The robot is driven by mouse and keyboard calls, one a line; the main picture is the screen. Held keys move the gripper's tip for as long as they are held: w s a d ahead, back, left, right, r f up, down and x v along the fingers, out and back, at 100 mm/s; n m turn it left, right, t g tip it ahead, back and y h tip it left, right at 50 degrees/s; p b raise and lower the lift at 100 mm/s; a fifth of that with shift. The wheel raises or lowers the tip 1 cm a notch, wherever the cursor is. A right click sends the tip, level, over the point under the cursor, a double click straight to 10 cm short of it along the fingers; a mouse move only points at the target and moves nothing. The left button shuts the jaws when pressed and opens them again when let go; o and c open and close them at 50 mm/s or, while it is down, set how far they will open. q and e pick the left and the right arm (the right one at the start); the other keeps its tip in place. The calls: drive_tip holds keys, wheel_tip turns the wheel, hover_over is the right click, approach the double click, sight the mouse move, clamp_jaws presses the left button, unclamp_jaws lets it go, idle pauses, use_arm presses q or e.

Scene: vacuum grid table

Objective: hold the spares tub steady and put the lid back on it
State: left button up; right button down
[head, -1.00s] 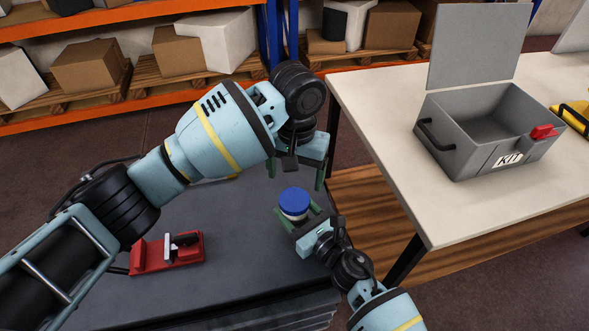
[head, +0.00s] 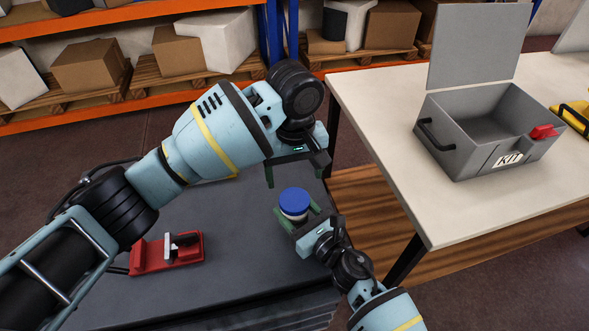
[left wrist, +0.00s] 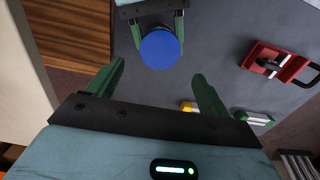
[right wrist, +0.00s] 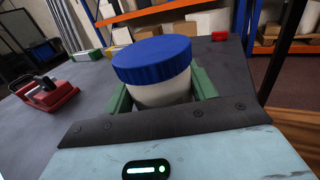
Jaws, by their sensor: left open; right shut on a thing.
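The spares tub (right wrist: 160,92) is a white round tub. Its blue lid (head: 294,201) lies on top of it; I cannot tell whether it is fully seated. My right gripper (head: 299,213) is shut on the tub's sides, below the lid, at the table's right side. My left gripper (head: 297,178) is open and empty, above and just behind the tub in the head view. In the left wrist view the lid (left wrist: 161,48) is beyond the left fingers, apart from them, and hides most of the tub.
A red fixture (head: 167,252) stands on the dark table (head: 225,285), left of the tub. A green-and-white block (left wrist: 255,117) and a small yellow thing (left wrist: 188,106) also lie there. At right, a pale table (head: 380,110) carries an open grey KIT box (head: 470,150).

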sight(294, 200)
use_arm(q)
drive_tip(key=shift+f, duration=3.9)
drive_tip(key=c, duration=1)
drive_tip(key=m, duration=0.6)
drive_tip(key=shift+m, duration=0.4)
drive_tip(key=m, duration=0.4)
drive_tip(key=shift+m, duration=0.3)
drive_tip(key=m, duration=0.3)
drive_tip(key=o, duration=1.2)
drive_tip(key=shift+c, duration=0.2)
